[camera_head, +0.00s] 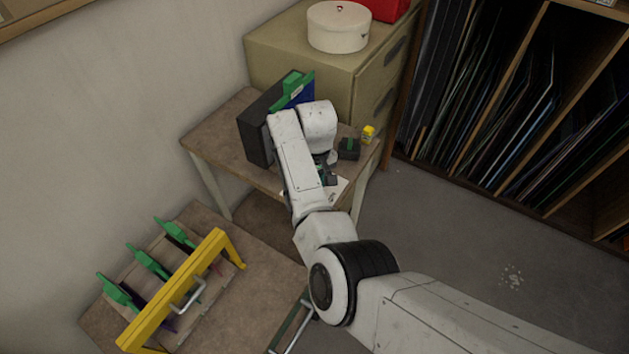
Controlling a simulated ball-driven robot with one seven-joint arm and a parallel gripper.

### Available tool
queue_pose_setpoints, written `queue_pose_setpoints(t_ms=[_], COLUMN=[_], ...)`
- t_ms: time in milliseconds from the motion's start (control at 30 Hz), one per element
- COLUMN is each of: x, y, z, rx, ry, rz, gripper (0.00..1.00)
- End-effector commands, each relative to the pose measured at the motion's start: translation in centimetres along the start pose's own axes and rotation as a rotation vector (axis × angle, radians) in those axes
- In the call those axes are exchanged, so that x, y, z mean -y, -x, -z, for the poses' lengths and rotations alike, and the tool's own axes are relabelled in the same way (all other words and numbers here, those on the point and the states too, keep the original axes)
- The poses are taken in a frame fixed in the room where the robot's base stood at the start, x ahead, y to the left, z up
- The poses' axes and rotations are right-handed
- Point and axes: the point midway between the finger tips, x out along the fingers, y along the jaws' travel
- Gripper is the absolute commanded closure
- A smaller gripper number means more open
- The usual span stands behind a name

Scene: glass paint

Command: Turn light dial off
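No light dial can be made out clearly. A dark upright box (259,139) stands on a small brown table (215,139), with a green piece (292,86) and a blue panel at its top right. My white arm covers much of its front. A small dark block with a green top (349,148) sits on the table right of my wrist. My gripper (329,178) points down at the table's front edge, mostly hidden by my arm. Small dark and green parts show there, and I cannot tell whether its fingers are open or touching anything.
A yellow bottle (368,134) stands at the table's right end. A beige cabinet (300,58) with a round white box (338,27) is behind. A lower bench (240,309) with a yellow frame (173,291) and green tools is front left.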

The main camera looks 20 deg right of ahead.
Motion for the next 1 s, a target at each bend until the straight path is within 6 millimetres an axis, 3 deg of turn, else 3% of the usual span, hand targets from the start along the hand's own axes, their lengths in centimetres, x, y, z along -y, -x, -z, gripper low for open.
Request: queue_pose_setpoints(t_ms=[33,67,300,667,1000], x=[0.0,0.0,0.0,0.0,0.0], y=[0.1,0.1,0.1,0.8,6.9], z=[0.1,0.1,0.1,0.1,0.2], rx=[-0.004,-0.004,-0.002,-0.002,-0.006], ry=[0.001,0.001,0.000,0.000,-0.001], rz=[0.000,0.000,0.000,-0.001,-0.001], gripper=[0.97,0.64,0.41,0.41,0.41])
